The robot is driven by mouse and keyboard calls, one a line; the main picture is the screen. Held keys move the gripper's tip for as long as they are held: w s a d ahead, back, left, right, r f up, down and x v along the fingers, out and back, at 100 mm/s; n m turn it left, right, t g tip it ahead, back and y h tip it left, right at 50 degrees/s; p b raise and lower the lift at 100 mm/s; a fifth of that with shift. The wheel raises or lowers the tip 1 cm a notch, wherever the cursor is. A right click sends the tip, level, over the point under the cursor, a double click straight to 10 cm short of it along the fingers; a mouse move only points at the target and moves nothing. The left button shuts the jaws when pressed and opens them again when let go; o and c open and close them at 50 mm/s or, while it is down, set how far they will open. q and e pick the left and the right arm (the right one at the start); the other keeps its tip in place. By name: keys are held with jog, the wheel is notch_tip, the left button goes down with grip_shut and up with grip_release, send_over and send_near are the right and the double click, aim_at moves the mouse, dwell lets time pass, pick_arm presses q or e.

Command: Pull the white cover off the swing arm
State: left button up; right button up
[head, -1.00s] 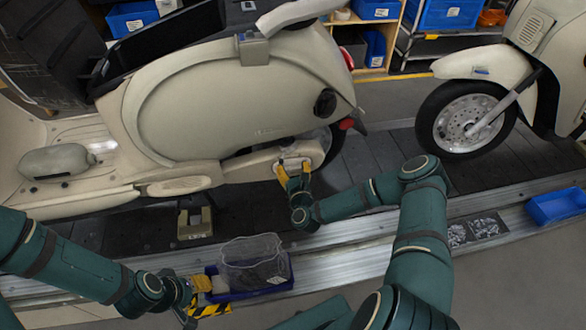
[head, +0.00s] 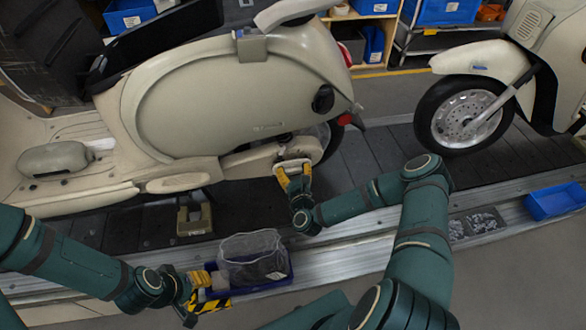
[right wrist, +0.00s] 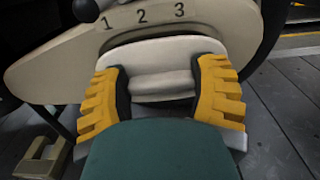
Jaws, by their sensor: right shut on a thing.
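The white cover (head: 293,162) is at the rear end of the scooter's beige swing arm (head: 250,162). My right gripper (head: 294,174) is shut on the cover from the near side. In the right wrist view, the yellow fingers of the right gripper (right wrist: 163,92) sit at both sides of the white cover (right wrist: 165,55), around its raised middle bar. The cover lies just below the numbers 1, 2, 3 on the swing arm (right wrist: 65,65); whether it still touches is unclear. My left gripper (head: 203,281) is low at the left end of a blue tray; its opening cannot be made out.
The blue tray (head: 276,281) on the conveyor's near rail holds a clear bag (head: 252,250). A beige stand (head: 193,220) is beneath the scooter. A second scooter (head: 482,62) stands right on the slats. Another blue tray (head: 556,200) is at the right rail.

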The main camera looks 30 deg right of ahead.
dwell(0.3)
jog(key=v, duration=0.9)
jog(key=shift+p, duration=0.4)
dwell(0.6)
